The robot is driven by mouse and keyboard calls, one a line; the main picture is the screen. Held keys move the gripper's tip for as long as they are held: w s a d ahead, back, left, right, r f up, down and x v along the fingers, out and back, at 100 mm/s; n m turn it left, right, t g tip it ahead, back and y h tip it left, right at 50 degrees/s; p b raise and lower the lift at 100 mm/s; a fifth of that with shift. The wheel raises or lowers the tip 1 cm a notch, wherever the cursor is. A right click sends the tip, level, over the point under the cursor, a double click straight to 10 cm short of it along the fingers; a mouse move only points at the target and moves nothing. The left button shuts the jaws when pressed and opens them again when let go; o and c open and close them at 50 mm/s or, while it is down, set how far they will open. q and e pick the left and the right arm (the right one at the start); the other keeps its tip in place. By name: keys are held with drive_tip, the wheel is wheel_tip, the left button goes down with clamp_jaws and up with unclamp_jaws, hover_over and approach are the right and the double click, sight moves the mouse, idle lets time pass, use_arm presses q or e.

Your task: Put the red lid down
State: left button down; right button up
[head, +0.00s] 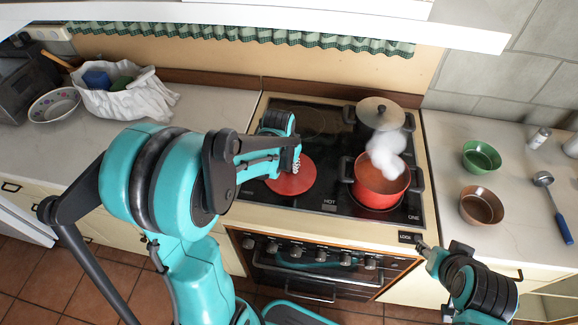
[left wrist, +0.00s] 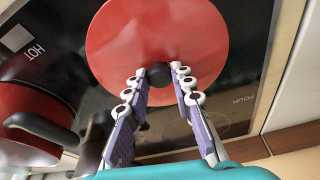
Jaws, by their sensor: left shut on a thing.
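The red lid (head: 293,182) is over the front left part of the black stove top. It is a flat red disc with a black knob (left wrist: 159,74), seen in the left wrist view. My left gripper (head: 294,160) is shut on the lid at its knob, with the purple-sided fingers on either side of it. I cannot tell whether the lid touches the glass. A red pot (head: 372,193) stands uncovered on the front right of the stove, with white steam over it. My right gripper (head: 424,248) is low in front of the stove's right corner; its jaw state is unclear.
A pan with a pale lid (head: 379,107) stands at the back right of the stove. A green bowl (head: 481,157), a brown bowl (head: 481,206) and a ladle (head: 552,203) are on the right counter. A white bag (head: 127,98) and a patterned bowl (head: 54,105) are at left.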

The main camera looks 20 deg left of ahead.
use_arm(q)
drive_tip(key=shift+f, duration=0.15)
drive_tip(key=c, duration=1.3)
unclamp_jaws()
drive_tip(key=shift+r, duration=0.2)
